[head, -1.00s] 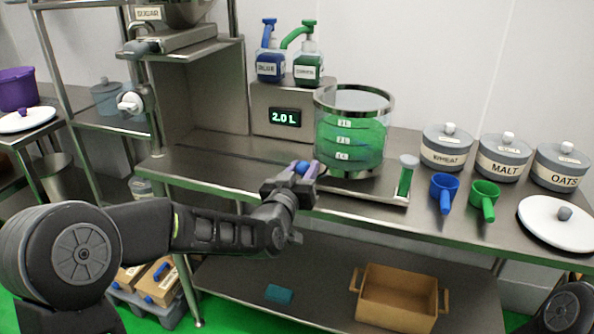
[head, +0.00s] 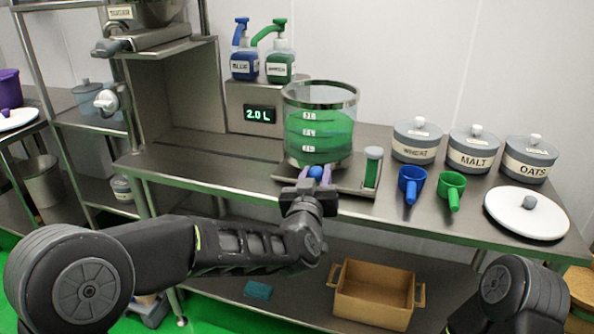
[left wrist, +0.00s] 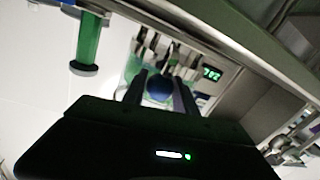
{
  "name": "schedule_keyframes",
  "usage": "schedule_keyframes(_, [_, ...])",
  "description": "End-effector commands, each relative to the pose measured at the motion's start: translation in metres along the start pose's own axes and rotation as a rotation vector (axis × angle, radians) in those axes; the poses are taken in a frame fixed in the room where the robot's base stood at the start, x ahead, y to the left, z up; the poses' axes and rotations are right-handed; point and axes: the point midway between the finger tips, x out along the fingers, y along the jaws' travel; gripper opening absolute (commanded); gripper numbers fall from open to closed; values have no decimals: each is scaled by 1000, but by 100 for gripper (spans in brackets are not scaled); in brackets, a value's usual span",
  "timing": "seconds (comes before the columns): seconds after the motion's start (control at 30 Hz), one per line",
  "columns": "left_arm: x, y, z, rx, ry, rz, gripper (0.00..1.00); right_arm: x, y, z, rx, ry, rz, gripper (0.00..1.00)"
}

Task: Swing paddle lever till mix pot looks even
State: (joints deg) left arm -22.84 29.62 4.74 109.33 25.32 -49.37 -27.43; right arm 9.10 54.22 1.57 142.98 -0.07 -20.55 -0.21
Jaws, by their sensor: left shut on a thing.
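The clear mix pot (head: 320,125) stands on the steel bench and holds green liquid. The liquid has slightly lighter and darker patches, and I cannot tell how even it is. My left gripper (head: 316,178) is in front of the pot's base, shut on the blue ball knob (head: 316,171) of the paddle lever. The blue knob also shows between the fingers in the left wrist view (left wrist: 159,88). The rest of the lever is hidden by the gripper. My right gripper is not in view; only a part of that arm shows at the lower right.
A sample tube of green (head: 372,167) stands on the tray right of the pot. A blue scoop (head: 411,184) and green scoop (head: 451,189) lie further right, before the lidded wheat, malt and oats pots. The bench left of the pot is clear.

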Motion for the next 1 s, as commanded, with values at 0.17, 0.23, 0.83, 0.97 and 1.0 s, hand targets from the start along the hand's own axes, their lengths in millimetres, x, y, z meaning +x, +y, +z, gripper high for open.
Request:
schedule_keyframes(0.17, [4, 31, 3, 1, 27, -150, 0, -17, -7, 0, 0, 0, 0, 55])
schedule_keyframes(0.23, [7, 37, 4, 1, 39, -203, 0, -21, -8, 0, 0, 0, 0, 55])
schedule_keyframes(0.83, [18, 56, 10, -1, 51, -249, 0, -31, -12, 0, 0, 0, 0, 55])
schedule_keyframes(0.97, [18, 56, 9, -2, 51, -249, 0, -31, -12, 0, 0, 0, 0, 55])
schedule_keyframes(1.0, [18, 56, 9, -2, 51, -249, 0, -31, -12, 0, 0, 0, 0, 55])
